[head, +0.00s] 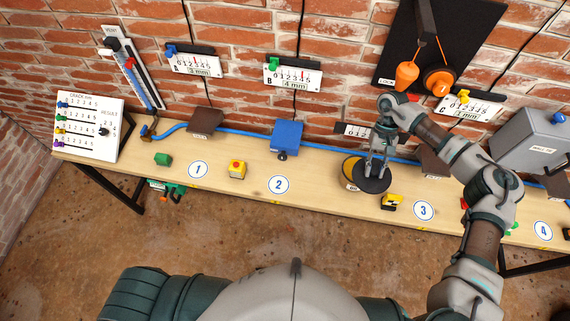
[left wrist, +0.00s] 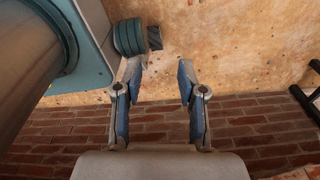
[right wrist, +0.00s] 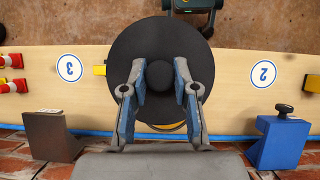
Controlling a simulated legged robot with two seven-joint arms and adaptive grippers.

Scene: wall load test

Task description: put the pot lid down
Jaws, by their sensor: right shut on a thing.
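The pot lid is a dark round disc (head: 374,184) with a knob, over the wooden bench between the labels 2 and 3. It also shows in the right wrist view as a large black disc (right wrist: 132,63). My right gripper (head: 377,174) is shut on the lid's knob from above. A yellow rim (head: 350,168) shows at the lid's left edge, and the rest of what lies under it is hidden. I cannot tell whether the lid touches it. My left gripper (left wrist: 157,70) is open and empty, away from the bench, with floor and brick wall behind it.
A blue box (head: 286,138) stands left of the lid and a yellow-black block (head: 391,202) lies close at its right. A yellow box with a red button (head: 237,169) is farther left. An orange weight (head: 406,76) hangs on the wall. Bench around label 2 is clear.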

